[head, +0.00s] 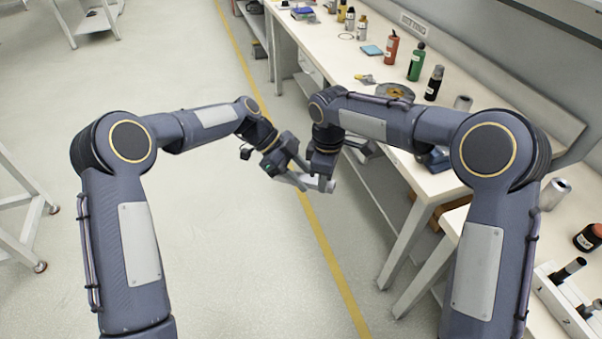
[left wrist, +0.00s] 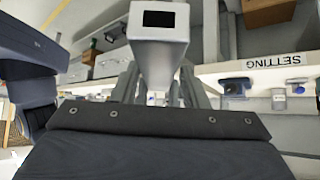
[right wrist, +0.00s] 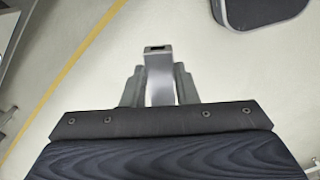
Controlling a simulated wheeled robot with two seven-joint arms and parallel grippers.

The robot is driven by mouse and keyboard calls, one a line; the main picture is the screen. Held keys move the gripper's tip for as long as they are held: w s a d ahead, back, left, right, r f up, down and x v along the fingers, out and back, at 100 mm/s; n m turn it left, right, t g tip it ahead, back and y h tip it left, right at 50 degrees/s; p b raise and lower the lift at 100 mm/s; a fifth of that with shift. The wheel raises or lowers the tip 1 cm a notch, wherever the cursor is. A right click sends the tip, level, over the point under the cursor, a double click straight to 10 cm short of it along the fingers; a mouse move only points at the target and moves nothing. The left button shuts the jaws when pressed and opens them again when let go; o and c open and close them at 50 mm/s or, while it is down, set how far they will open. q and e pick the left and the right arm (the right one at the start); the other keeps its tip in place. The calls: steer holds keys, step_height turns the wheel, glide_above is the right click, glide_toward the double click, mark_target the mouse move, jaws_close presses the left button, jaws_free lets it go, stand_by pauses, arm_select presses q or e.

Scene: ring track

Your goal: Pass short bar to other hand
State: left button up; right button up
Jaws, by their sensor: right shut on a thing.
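The short bar (head: 290,180) is a light grey square tube with a dark hollow end. My right gripper (head: 322,181) is shut on it, and the bar stands between its fingers in the right wrist view (right wrist: 160,75). In the left wrist view the bar (left wrist: 158,50) fills the upper middle, its hollow end close to the camera. My left gripper (head: 296,170) is right beside the bar, its fingers spread on either side of it in the left wrist view. The grippers overlap in the head view, so any touch of the left fingers is hidden.
A long white workbench (head: 330,60) runs along the right, holding a red bottle (head: 391,48), a green bottle (head: 416,62), a black bottle (head: 434,83) and a round tray (head: 395,91). A numbered rack (head: 560,300) stands at lower right.

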arm_select(q)
steer(key=c, duration=0.7)
steer(key=shift+c, duration=0.4)
arm_select(e)
steer(key=o, duration=1.1)
step_height(320, 180, up, 12)
steer(key=s+d+r+m, duration=0.3)
steer(key=s+d+r, duration=0.15)
steer(key=d, duration=0.35)
steer(key=s+d+f+m+t+y, duration=0.2)
steer(key=s+d+m, duration=0.3)
steer(key=s, duration=0.4)
steer(key=s+d+f+m+t+y, duration=0.1)
steer(key=s+d+m+t, duration=0.1)
steer(key=s+d+m, duration=0.45)
steer(key=shift+s+a+f+m+t+y, duration=0.15)
steer(key=shift+s+a+f+m+t, duration=0.2)
steer(key=shift+s+f, duration=0.9)
steer(key=shift+s+a+f+m+t+y, duration=0.15)
steer(key=shift+s+f+m, duration=0.4)
steer(key=shift+s, duration=1.3)
steer(key=shift+s+a+f+m+t+y, duration=0.1)
steer(key=shift+s+a+f+m+t, duration=0.25)
steer(key=shift+s+f, duration=0.9)
